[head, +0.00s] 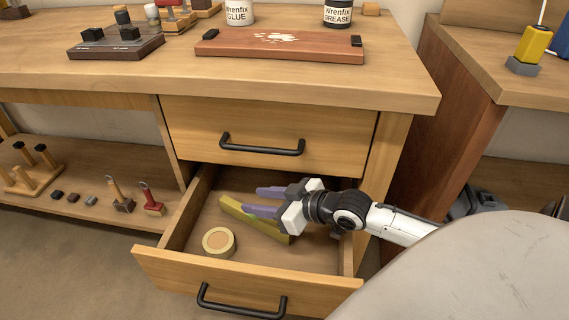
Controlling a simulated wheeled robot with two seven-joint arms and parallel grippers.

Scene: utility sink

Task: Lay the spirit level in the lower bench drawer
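The lower bench drawer (207,270) is pulled open below the closed upper drawer (270,132). An olive-yellow bar, which looks like the spirit level (240,216), lies slanting inside it, apparently on the drawer floor. My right gripper (250,201) reaches into the drawer from the right, its two purple fingers spread apart. The fingers are above or beside the level, and the nearer one covers part of it. I cannot tell whether they touch it. My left gripper is not in view.
A tan roll (218,241) lies in the drawer's front left. The bench top above holds a reddish board (280,46), a dark block stand (117,46) and glue and grease tins. A low shelf with small tools (122,197) is at the left.

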